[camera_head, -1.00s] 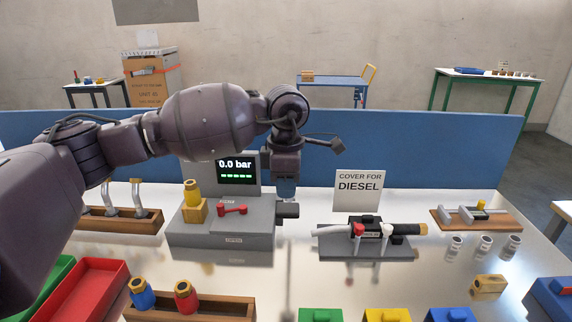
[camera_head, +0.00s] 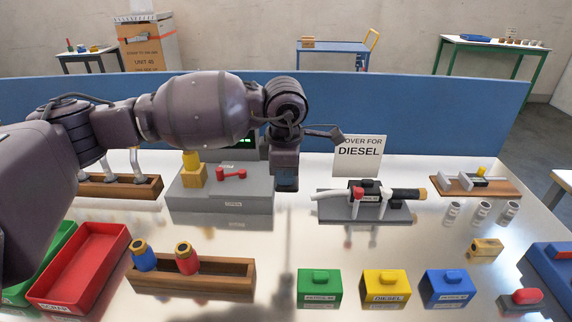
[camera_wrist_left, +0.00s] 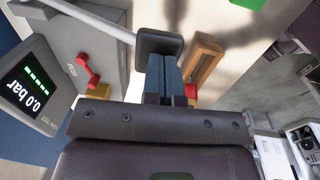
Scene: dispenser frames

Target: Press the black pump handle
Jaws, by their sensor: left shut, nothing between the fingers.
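The black pump handle (camera_wrist_left: 160,43) is a dark block at the end of a pale rod in the left wrist view. The rod comes from the grey test station (camera_head: 222,203) with its lit display, which reads 0.0 bar in the wrist view (camera_wrist_left: 35,85). My left gripper (camera_head: 286,184) points down at the station's right side and hides the handle in the head view. It is shut and empty. In the wrist view its blue-grey fingers (camera_wrist_left: 165,68) reach the handle's edge; I cannot tell whether they touch. My right gripper is not in view.
A red lever (camera_head: 231,174) and a brass fitting (camera_head: 194,175) sit on the station. The wooden holder (camera_head: 220,282) stands in front. A nozzle stand (camera_head: 362,212) and the DIESEL sign (camera_head: 359,155) are to the right. A blue panel (camera_head: 440,120) stands behind.

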